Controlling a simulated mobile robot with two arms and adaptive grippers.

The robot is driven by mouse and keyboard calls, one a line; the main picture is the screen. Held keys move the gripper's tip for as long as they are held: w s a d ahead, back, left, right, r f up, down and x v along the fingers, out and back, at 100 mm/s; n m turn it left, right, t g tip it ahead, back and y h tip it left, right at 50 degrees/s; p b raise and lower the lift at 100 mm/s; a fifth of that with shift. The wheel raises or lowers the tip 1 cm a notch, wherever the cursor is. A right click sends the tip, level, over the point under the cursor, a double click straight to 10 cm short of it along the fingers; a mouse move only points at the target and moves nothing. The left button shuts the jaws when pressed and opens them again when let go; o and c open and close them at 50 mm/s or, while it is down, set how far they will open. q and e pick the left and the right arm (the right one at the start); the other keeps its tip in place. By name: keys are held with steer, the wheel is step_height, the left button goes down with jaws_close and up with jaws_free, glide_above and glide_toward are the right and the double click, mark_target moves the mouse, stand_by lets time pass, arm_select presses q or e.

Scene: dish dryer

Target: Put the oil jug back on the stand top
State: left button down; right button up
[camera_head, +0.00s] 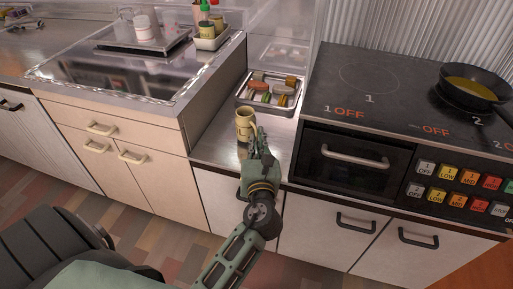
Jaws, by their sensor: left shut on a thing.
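The oil jug (245,119) is a small cream-yellow vessel with an open round top, and it looks upright. My left gripper (249,142) is shut on it, at the front of the low steel counter. The gripper hides the jug's lower part, so I cannot tell whether it touches the counter. My right gripper is not in view.
A metal tray of several colourful food pieces (268,91) sits behind the jug. A stove (385,90) with a black pan (474,88) stands to the right. The stand's front is bare.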

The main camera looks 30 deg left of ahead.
arm_select(q)
steer(key=shift+f, duration=0.5)
steer(key=c, duration=1.9)
jaws_free()
steer(key=shift+f, duration=0.1)
